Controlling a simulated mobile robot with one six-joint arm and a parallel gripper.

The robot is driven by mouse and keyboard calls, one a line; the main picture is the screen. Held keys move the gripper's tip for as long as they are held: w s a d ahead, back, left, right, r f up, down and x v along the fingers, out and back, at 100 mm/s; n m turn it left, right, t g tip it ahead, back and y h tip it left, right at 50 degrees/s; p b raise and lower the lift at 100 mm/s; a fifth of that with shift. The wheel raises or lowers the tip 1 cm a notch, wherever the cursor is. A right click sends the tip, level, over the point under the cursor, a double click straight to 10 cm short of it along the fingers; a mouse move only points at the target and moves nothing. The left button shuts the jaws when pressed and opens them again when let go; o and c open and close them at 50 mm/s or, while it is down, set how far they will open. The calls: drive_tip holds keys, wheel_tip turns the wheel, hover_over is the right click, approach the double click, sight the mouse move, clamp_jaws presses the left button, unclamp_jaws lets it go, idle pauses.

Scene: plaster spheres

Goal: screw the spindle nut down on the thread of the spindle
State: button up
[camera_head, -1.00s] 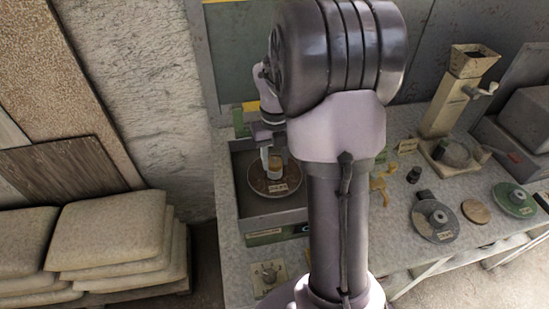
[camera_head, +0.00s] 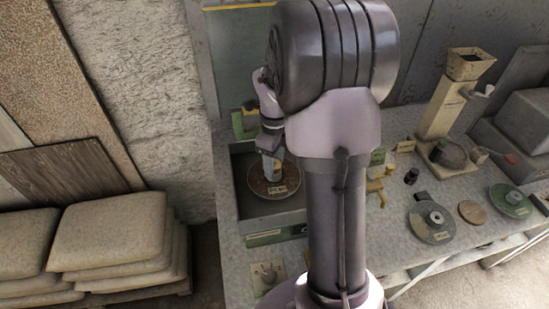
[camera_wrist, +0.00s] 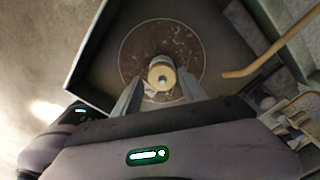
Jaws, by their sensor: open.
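A brown round disc (camera_head: 289,184) lies flat in the grey box-like housing (camera_head: 240,214); the disc also shows in the wrist view (camera_wrist: 140,45). At its centre stands a short brass-coloured round piece, the spindle nut (camera_wrist: 162,78), with the pale spindle tip (camera_wrist: 160,69) in its middle. My gripper (camera_head: 271,172) is over the disc's centre and hides most of the nut in the head view. In the wrist view my gripper (camera_wrist: 160,92) is open, with one finger on each side of the nut. Whether the fingers touch it, I cannot tell. The thread is hidden.
On the bench to the right are a grey disc with a hub (camera_head: 432,222), a green disc (camera_head: 511,199), a tan round pad (camera_head: 473,212), a small black piece (camera_head: 411,176) and a cream hopper machine (camera_head: 437,120). Stacked sacks (camera_head: 110,235) lie at left.

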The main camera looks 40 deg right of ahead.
drive_tip(key=n, duration=0.3)
drive_tip(key=n+p, duration=0.1)
drive_tip(key=n, duration=0.1)
drive_tip(key=shift+r+n, duration=0.2)
drive_tip(key=shift+n, duration=0.2)
drive_tip(key=shift+f+n, duration=0.2)
drive_tip(key=shift+n, duration=1)
drive_tip(key=shift+w, duration=0.1)
